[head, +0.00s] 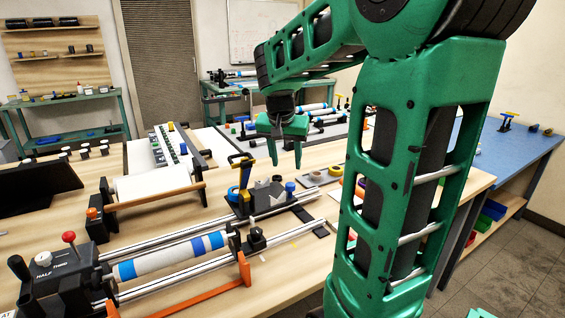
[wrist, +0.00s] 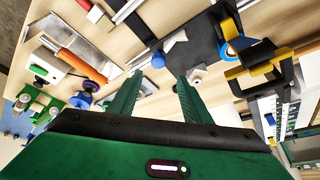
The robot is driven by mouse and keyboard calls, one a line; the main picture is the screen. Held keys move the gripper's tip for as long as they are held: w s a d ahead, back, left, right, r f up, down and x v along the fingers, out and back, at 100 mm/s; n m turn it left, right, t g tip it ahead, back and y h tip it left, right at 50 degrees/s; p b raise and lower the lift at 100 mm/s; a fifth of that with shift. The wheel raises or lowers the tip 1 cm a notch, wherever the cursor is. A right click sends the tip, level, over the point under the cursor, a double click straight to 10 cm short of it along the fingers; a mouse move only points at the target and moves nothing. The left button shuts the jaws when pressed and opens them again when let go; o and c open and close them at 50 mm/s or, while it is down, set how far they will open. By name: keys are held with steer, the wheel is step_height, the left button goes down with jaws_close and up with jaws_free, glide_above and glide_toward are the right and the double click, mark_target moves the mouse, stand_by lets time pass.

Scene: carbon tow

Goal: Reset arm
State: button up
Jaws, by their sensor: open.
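My gripper (head: 284,146) is at the end of my green arm, pointing down over the wooden workbench (head: 277,257). In the wrist view my gripper (wrist: 151,85) shows two green fingers spread apart with nothing between them. It hangs above and behind the blue and yellow clamp fixture (head: 241,184) in the head view. That fixture also shows at the right of the wrist view (wrist: 250,55). I cannot tell the exact height of the fingers above the bench. My upper arm hides part of the bench's right side.
A winding machine with a white and blue striped tube (head: 170,257) lies across the near left bench. An orange bar (head: 180,291) lies before it. A roller frame with white sheet (head: 150,183) stands behind. Tape rolls (head: 314,179) lie right of the fixture. A blue table (head: 505,150) is at far right.

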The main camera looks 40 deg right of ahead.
steer(key=shift+s, duration=0.1)
steer(key=s+a+f+n+y, duration=0.1)
steer(key=s+a+f, duration=0.2)
steer(key=s, duration=0.4)
steer(key=s+a+f+n+g+y, duration=0.1)
steer(key=s+a+f+n, duration=0.1)
steer(key=s+a, duration=0.3)
steer(key=s+a+f+n+g+y, duration=0.1)
steer(key=s+a+f+n+y, duration=0.1)
steer(key=s, duration=0.9)
steer(key=a+f, duration=0.1)
steer(key=a, duration=0.1)
steer(key=shift+a+f, duration=0.3)
steer(key=shift+f, duration=0.1)
steer(key=shift+w+f+g, duration=0.25)
steer(key=shift+w+g, duration=0.05)
steer(key=shift+w, duration=0.25)
